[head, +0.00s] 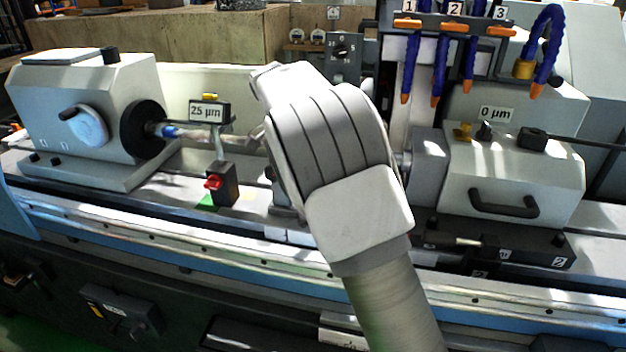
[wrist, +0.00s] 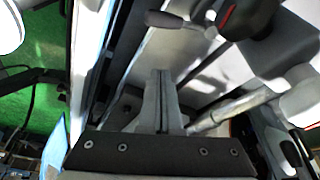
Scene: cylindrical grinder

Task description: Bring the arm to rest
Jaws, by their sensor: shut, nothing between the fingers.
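My arm rises from the bottom of the head view and bends over the middle of the cylindrical grinder (head: 250,238). Its end is hidden behind its own links there, so the fingers do not show in that view. In the wrist view my gripper (wrist: 159,74) is shut and empty, its two fingers side by side. The fingers point toward the machine bed, close to a grey shaft (wrist: 235,105). I cannot tell whether they touch anything.
The workhead (head: 85,95) with its dark chuck stands left. A dial stand (head: 222,185) with a red knob, labelled 25 µm, stands left of my arm. The tailstock (head: 515,180) is right. Blue coolant hoses (head: 412,65) hang at the upper right.

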